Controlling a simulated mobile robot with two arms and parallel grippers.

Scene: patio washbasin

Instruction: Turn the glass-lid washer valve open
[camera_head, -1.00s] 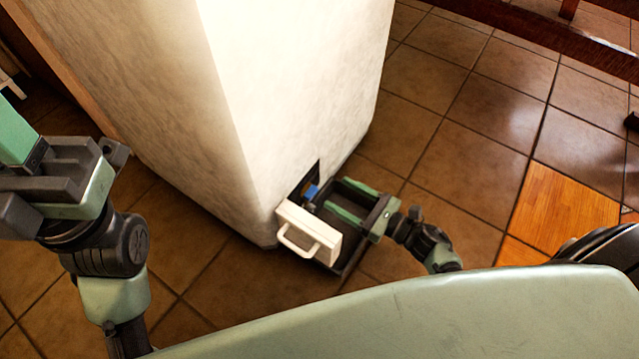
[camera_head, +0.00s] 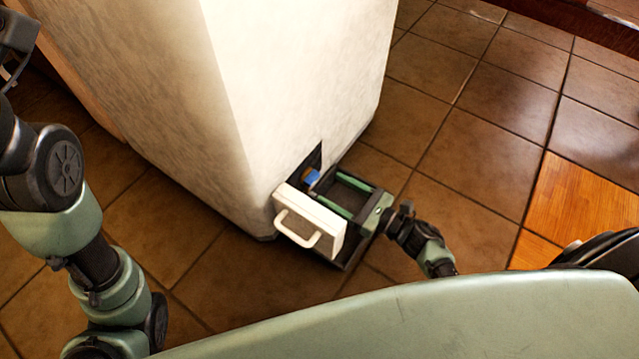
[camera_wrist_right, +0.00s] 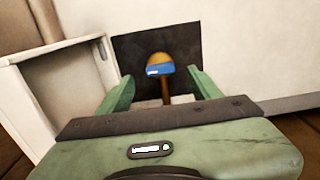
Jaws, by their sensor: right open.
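The valve (camera_head: 312,177) has a blue grip over a brassy orange body and sits in a dark recess low on the white washbasin block. In the right wrist view the valve (camera_wrist_right: 160,69) stands upright against the dark recess. My right gripper (camera_head: 329,189) is open and empty, with its green fingers pointing at the recess. In the right wrist view its two fingertips (camera_wrist_right: 160,78) lie either side of the valve; I cannot tell whether they touch it.
The small white hatch door (camera_head: 318,215) with its loop handle stands open left of my right gripper. The tall white block (camera_head: 290,80) rises behind. Brown floor tiles (camera_head: 470,160) are clear to the right, with an orange wooden patch (camera_head: 580,205) farther right.

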